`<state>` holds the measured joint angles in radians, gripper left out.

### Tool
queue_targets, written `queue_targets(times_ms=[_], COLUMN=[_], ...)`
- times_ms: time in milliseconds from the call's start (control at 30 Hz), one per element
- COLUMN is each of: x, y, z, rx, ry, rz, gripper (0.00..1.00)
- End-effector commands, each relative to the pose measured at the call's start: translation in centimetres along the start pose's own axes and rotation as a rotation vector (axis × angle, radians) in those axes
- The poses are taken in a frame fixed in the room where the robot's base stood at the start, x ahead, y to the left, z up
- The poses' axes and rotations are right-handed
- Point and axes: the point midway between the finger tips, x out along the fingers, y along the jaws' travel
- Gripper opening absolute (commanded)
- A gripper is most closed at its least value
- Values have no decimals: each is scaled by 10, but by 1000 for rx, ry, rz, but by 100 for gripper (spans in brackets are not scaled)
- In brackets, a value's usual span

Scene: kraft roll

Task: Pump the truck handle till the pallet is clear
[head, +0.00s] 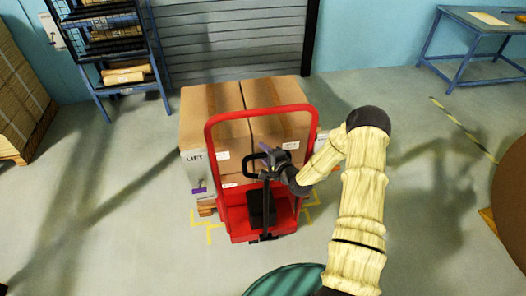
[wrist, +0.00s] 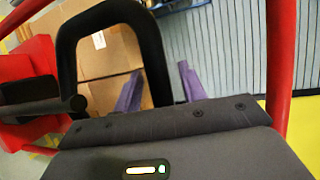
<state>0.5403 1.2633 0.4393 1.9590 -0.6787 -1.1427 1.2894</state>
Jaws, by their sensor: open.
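The red pallet truck (head: 233,222) stands mid-floor in the head view. Its black loop handle (head: 251,164) also shows large in the wrist view (wrist: 106,12). Brown cartons (head: 213,101) sit on the wooden pallet (head: 207,208), mostly hidden. Whether the pallet touches the floor cannot be told. A pale panel marked LIFT (head: 194,160) stands at the cartons' left, with a purple mark low on it. My gripper (head: 269,160) is at the handle's right side. In the wrist view its purple fingers (wrist: 158,82) are apart, with the loop's right bar between them; contact is unclear.
A red hoop guard (head: 208,140) rises around the handle. Yellow floor marks (head: 210,232) surround the truck. A blue rack (head: 125,72) and a shutter (head: 235,45) stand behind. A blue table (head: 480,30) is at back right. Open floor lies left and right.

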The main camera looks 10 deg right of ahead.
Motion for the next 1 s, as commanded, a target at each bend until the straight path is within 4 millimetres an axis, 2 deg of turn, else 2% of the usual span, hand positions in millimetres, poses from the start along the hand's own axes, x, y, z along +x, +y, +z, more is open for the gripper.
queue_targets(times_ms=[333,500,567,1000], x=[5,4,4,4], y=[0,0,0,2], z=[-1,-1,-1,5], rx=[0,0,0,-5], ry=[1,1,1,-8], rz=[0,0,0,-7], gripper=[41,8,0,0])
